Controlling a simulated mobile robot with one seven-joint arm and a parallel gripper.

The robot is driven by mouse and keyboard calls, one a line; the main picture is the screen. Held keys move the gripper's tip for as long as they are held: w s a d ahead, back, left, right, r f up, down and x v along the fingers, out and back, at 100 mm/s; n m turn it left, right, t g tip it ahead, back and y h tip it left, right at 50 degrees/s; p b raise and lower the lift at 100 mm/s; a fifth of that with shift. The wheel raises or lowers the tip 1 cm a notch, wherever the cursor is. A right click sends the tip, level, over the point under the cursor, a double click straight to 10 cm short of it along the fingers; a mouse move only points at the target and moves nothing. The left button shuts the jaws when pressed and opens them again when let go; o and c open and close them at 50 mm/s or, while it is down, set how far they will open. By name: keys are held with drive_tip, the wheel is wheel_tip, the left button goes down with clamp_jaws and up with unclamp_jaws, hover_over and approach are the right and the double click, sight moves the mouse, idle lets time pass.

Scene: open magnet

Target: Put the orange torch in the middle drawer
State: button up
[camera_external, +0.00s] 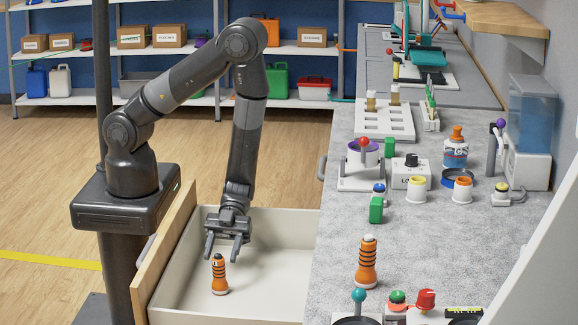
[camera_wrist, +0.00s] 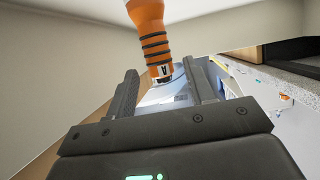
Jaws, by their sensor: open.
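An orange torch (camera_external: 219,278) with black bands stands upright on the floor of an open drawer (camera_external: 280,240) with a pale interior and wooden front. My gripper (camera_external: 222,254) is open and points down into this drawer, just above and beside the torch's top. In the wrist view the torch (camera_wrist: 153,38) has its banded narrow end near the fingertips of my gripper (camera_wrist: 160,70), and nothing is clamped between them. I cannot tell which level the drawer is on. A second, similar orange torch (camera_external: 367,265) stands upright on the grey counter.
The counter (camera_external: 430,235) right of the drawer holds a green block (camera_external: 376,210), cups (camera_external: 417,189), a white rack (camera_external: 384,120) and coloured-knob devices near its front. The drawer floor right of the torch is clear. Shelves (camera_external: 170,50) stand at the back.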

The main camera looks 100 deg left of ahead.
drive_tip(key=shift+v, duration=1.95)
drive_tip(key=w+a+r+n+t+y, duration=0.1)
drive_tip(key=w+a+r+t+y, duration=0.25)
drive_tip(key=w, duration=0.25)
drive_tip(key=w+a+r+t+y, duration=0.2)
drive_tip(key=w+r+t, duration=0.1)
drive_tip(key=w+r, duration=0.25)
drive_tip(key=w+a+r+n+t+y, duration=0.35)
drive_tip(key=a+r+n+y, duration=0.3)
drive_tip(key=a+r, duration=0.45)
drive_tip(key=s+a+r+n+g+y, duration=0.1)
drive_tip(key=s+a+r+n+y, duration=0.2)
drive_tip(key=s+a+r+n, duration=0.45)
drive_tip(key=s+d+r+n+g, duration=0.1)
drive_tip(key=s+d+r+n, duration=0.1)
drive_tip(key=s, duration=0.4)
drive_tip(key=s+d+r+n+g+h, duration=0.1)
drive_tip(key=s+d+r+n, duration=0.1)
drive_tip(key=s, duration=0.5)
drive_tip(key=shift+s+d+r+h, duration=0.2)
drive_tip(key=shift+s+r+h, duration=0.1)
drive_tip(key=shift+r, duration=0.6)
